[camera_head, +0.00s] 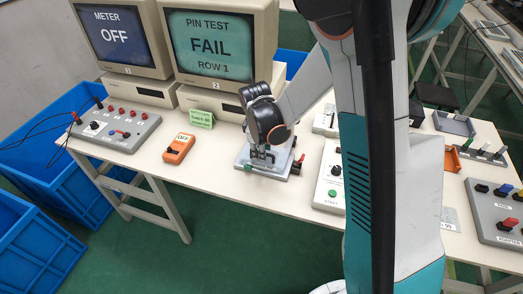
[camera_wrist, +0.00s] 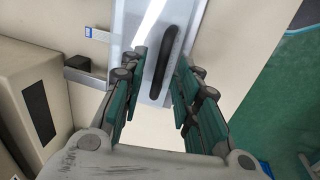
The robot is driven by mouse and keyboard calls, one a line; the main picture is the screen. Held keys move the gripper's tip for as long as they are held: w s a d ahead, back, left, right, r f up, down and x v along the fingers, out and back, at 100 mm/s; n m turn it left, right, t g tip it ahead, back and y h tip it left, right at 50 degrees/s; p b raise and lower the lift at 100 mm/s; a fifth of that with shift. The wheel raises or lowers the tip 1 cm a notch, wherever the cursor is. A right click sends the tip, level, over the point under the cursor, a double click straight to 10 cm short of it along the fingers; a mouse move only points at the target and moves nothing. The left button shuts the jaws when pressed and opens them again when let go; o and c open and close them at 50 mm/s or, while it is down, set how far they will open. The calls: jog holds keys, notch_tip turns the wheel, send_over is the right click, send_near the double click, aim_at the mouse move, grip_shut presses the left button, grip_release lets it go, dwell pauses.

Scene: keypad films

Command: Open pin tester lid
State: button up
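The pin tester (camera_head: 246,164) is a flat light-grey unit on the table, below my gripper in the head view. In the wrist view its pale lid (camera_wrist: 132,25) carries a long black handle (camera_wrist: 166,58). My gripper (camera_head: 262,158) points down over the tester. In the wrist view my gripper (camera_wrist: 165,88) is open, with green fingers on either side of the handle and a visible gap on each side. Whether the fingertips reach down to handle height is hard to tell. The lid looks shut, and my gripper hides much of it in the head view.
A monitor (camera_head: 209,45) reads "PIN TEST FAIL ROW 1"; another (camera_head: 116,37) reads "METER OFF". An orange meter (camera_head: 178,148) and a green card (camera_head: 201,118) lie to the left. A panel with a green button (camera_head: 330,178) stands close on the right. Blue crates (camera_head: 45,160) stand below the table.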

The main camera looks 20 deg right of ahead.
jog(key=shift+c, duration=0.4)
grip_shut()
jog(key=shift+r, duration=0.1)
